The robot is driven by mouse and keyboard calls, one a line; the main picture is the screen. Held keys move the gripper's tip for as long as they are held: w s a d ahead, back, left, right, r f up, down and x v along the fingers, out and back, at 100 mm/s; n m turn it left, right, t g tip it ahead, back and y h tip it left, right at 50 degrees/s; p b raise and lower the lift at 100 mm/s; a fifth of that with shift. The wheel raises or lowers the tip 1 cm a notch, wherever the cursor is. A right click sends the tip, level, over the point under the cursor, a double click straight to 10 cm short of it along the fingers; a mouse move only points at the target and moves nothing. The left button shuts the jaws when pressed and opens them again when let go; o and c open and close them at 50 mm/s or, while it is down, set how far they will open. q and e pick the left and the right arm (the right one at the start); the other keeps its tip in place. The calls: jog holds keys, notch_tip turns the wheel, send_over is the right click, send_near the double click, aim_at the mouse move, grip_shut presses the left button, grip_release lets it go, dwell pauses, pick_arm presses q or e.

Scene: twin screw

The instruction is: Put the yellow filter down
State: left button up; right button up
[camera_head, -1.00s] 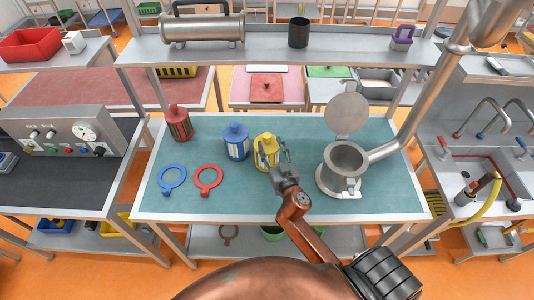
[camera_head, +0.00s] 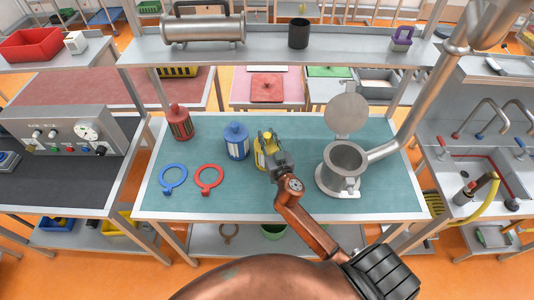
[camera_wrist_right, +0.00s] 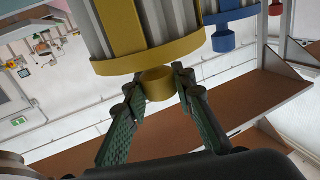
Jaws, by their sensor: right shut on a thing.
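The yellow filter (camera_head: 259,156) is upright at the middle of the teal work table (camera_head: 240,203), right of the blue filter (camera_head: 236,142). I cannot tell whether its base touches the table. My right gripper (camera_head: 273,158) is at its right front side and partly hides it. In the right wrist view, the fingers (camera_wrist_right: 160,90) are shut on the knob of the yellow filter (camera_wrist_right: 150,48). My left gripper is not in view.
A red filter (camera_head: 179,123) stands at the back left. A blue ring (camera_head: 173,187) and a red ring (camera_head: 209,188) lie in front. A metal housing (camera_head: 342,178) with a raised lid (camera_head: 346,114) stands close on the right. The table's front middle is clear.

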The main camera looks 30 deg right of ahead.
grip_shut()
dwell(0.5)
